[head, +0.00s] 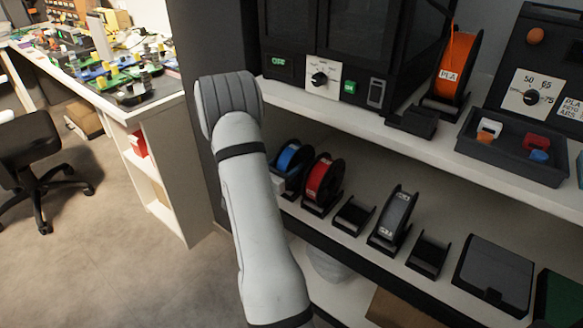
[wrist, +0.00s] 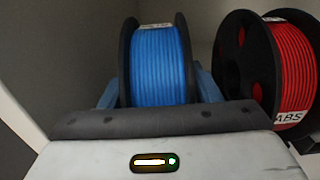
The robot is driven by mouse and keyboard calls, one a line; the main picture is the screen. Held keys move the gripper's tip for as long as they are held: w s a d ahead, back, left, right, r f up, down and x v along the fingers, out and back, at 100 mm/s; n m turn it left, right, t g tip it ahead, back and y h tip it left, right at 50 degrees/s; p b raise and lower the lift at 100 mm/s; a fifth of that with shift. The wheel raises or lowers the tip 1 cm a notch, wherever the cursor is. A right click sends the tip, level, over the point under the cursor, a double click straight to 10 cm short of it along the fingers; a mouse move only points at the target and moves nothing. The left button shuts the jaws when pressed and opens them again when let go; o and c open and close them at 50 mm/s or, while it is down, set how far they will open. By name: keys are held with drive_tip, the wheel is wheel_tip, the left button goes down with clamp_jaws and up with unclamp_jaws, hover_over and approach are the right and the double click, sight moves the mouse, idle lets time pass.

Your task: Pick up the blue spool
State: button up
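The blue spool (wrist: 160,65), with black flanges, stands upright in the middle of the wrist view. In the head view the blue spool (head: 289,157) is on the lower shelf, partly covered by my arm. My gripper (wrist: 160,92) is close in front of it, with one bluish finger at each side of the spool. The fingers are apart and close to the flanges; whether they touch or press on them is not clear. The fingertips are partly hidden behind the spool and the gripper body. In the head view my arm hides most of the gripper.
A red spool (wrist: 285,70) stands close on the right; it also shows in the head view (head: 320,182). Further right on the lower shelf (head: 338,237) are empty holders and a grey spool (head: 394,217). The upper shelf (head: 420,148) overhangs them. A dark side panel (wrist: 85,45) is close on the left.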

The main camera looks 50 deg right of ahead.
sight(289, 152)
drive_tip(key=c, duration=0.9)
drive_tip(key=shift+c, duration=0.3)
drive_tip(key=shift+r, duration=0.15)
drive_tip(key=shift+r+p, duration=0.35)
drive_tip(key=shift+r, duration=0.25)
drive_tip(key=shift+a+r+p, duration=0.25)
drive_tip(key=shift+r+p, duration=0.05)
drive_tip(key=shift+r, duration=0.3)
drive_tip(key=shift+a+r+p, duration=0.25)
drive_tip(key=shift+r+p, duration=0.05)
drive_tip(key=shift+r, duration=0.25)
drive_tip(key=s+a+p, duration=0.1)
drive_tip(key=a+p, duration=0.1)
drive_tip(key=a, duration=1.5)
drive_tip(key=shift+s+p, duration=0.25)
drive_tip(key=shift+p, duration=0.15)
drive_tip(key=shift+f, duration=0.1)
